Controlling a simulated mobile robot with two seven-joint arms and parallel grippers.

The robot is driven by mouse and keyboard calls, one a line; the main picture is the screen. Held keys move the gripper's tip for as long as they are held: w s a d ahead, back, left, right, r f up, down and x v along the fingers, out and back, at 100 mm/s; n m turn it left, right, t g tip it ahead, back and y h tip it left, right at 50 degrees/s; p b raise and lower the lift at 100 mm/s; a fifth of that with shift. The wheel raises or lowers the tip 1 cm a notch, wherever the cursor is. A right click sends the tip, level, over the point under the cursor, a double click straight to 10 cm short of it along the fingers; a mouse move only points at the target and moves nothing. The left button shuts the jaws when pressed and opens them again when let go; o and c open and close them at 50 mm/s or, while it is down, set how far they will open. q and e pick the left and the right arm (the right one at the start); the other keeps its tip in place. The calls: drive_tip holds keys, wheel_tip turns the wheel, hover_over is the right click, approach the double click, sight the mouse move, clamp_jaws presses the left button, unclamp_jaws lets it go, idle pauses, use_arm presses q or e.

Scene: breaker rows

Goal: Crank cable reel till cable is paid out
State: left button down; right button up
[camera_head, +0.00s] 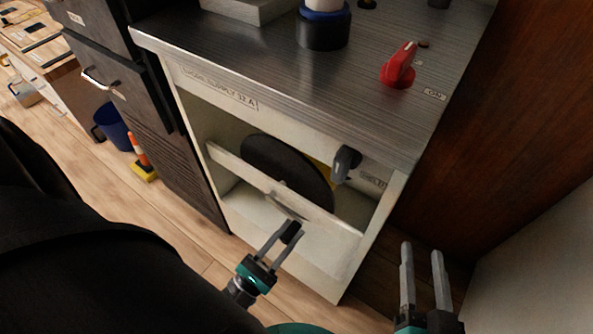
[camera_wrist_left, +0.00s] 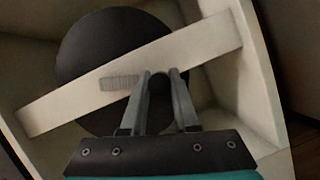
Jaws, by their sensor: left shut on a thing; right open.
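The cable reel (camera_head: 275,165) is a large black disc inside the open white cabinet. A pale bar crosses in front of it. A bit of yellow shows behind the disc's right side. In the left wrist view the reel (camera_wrist_left: 90,50) fills the middle behind the bar. My left gripper (camera_head: 288,230) is in front of the bar, shut on a small dark crank handle (camera_wrist_left: 158,90). How the handle joins the reel is hidden. No paid-out cable can be made out. My right gripper (camera_head: 421,248) is open and empty, to the right of the cabinet.
The bar (camera_head: 240,172) spans the cabinet opening. A dark grey fitting (camera_head: 346,162) sticks out at its upper right. A red switch handle (camera_head: 399,66) and a blue-black connector (camera_head: 323,25) stand on top. A blue bin (camera_head: 113,126) is on the floor at left.

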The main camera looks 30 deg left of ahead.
use_arm(q)
drive_tip(key=shift+d+r+n+y, duration=0.2)
drive_tip(key=shift+r+n+y, duration=0.35)
drive_tip(key=shift+n, duration=0.55)
use_arm(e)
drive_tip(key=shift+w+d+f, duration=0.1)
drive_tip(key=shift+w, duration=0.3)
use_arm(q)
drive_tip(key=shift+r, duration=0.1)
drive_tip(key=c, duration=0.7)
unclamp_jaws()
